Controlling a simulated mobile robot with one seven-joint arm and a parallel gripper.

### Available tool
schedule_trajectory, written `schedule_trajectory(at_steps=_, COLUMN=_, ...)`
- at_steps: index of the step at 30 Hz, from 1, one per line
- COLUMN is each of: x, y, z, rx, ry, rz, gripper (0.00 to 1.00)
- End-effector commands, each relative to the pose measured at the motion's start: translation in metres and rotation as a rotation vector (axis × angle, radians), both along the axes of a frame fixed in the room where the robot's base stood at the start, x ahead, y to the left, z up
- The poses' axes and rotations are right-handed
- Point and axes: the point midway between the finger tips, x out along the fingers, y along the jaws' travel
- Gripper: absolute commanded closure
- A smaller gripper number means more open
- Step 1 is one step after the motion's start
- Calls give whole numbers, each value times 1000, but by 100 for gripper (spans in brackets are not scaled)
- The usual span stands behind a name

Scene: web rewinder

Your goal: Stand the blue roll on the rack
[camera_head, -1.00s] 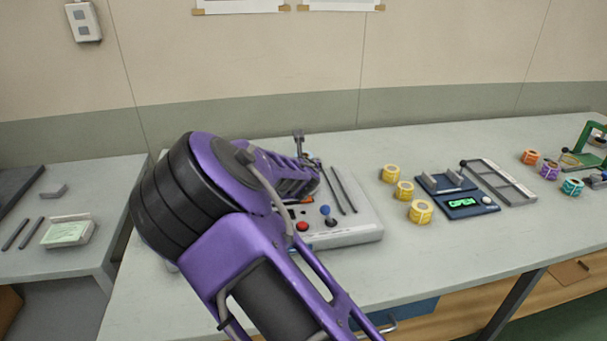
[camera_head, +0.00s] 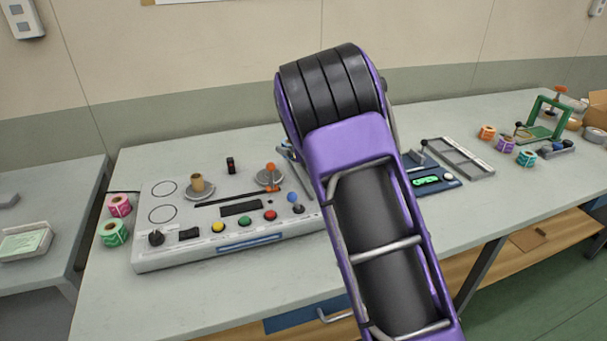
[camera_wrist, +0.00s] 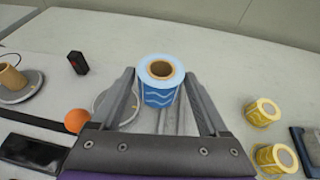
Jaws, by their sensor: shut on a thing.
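The blue roll (camera_wrist: 160,88), with pale wavy lines and a brown core, is between the fingertips of my gripper (camera_wrist: 163,95) in the wrist view. My gripper is shut on it, and the roll looks upright with its open core facing up. In the head view my arm hides most of the gripper and the roll. A grey divided frame (camera_head: 460,157), which may be the rack, lies on the bench right of my arm. Beside it is a dark blue device (camera_head: 436,181) with a green display, partly hidden by my arm.
The rewinder (camera_head: 230,245), with buttons and two spindle discs, stands left of my arm. Pink (camera_head: 119,205) and green (camera_head: 113,233) rolls sit at its left. Two yellow rolls (camera_wrist: 262,111) (camera_wrist: 276,158) are right of my gripper. Orange, purple and teal rolls (camera_head: 526,158) stand farther right.

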Motion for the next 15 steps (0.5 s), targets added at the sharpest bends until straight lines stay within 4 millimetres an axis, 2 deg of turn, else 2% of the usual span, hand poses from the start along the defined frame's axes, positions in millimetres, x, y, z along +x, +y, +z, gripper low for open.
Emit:
schedule_trajectory(at_steps=1, x=1, y=-9, z=4, rx=4, ry=-4, rz=18, gripper=79)
schedule_trajectory(at_steps=3, x=0, y=-14, z=10, rx=3, ry=-4, rz=58, gripper=79)
schedule_trajectory(at_steps=15, x=-11, y=-37, z=45, rx=0, ry=-3, rz=242, gripper=79)
